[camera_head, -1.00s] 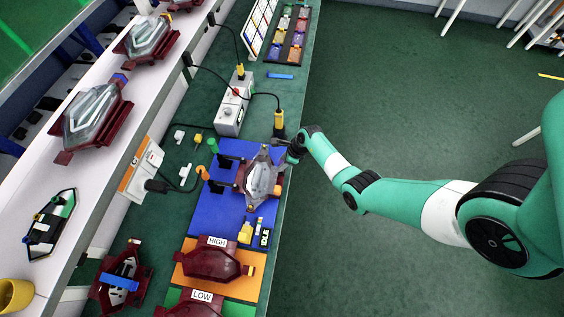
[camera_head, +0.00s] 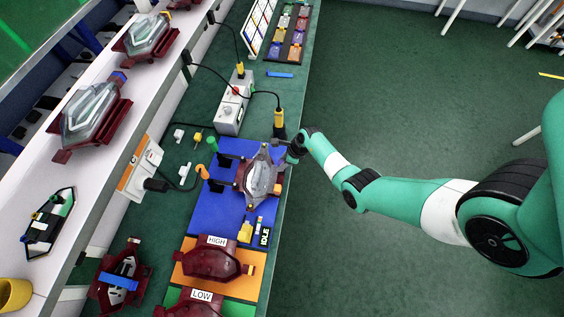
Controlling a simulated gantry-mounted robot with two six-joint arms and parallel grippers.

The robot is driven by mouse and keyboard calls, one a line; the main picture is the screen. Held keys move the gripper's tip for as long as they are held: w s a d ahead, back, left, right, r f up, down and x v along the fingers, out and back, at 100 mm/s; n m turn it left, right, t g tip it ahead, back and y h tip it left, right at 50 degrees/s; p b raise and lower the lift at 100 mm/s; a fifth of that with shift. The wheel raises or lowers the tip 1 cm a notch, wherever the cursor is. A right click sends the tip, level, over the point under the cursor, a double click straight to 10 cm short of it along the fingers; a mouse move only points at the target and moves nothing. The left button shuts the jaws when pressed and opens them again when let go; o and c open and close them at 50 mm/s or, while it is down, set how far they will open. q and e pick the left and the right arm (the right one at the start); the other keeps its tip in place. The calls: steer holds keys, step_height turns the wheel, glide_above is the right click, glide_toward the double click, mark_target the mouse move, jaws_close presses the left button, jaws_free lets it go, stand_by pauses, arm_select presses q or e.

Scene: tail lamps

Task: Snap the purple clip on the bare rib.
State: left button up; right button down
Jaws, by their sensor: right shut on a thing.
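A grey clear-topped lamp with a dark red housing (camera_head: 262,182) lies on the blue mat (camera_head: 232,212), held beside black clamps (camera_head: 222,174). My right gripper (camera_head: 281,149) is at the lamp's upper right end, close to its edge. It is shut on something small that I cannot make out. I cannot pick out the purple clip for certain, and the bare rib is too small to tell. My left gripper is not in view.
A dark tray of coloured clips (camera_head: 289,35) stands at the far end of the bench. A yellow-and-black corded tool (camera_head: 279,122) stands just behind my right gripper. A grey control box (camera_head: 234,105) is to the left. Red lamps sit on HIGH (camera_head: 212,262) and LOW mats.

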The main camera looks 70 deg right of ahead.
steer(key=shift+f+b, duration=0.8)
steer(key=shift+f, duration=0.25)
steer(key=shift+p, duration=0.35)
stand_by(0.4)
steer(key=shift+f, duration=0.1)
steer(key=shift+c, duration=2.1)
jaws_free()
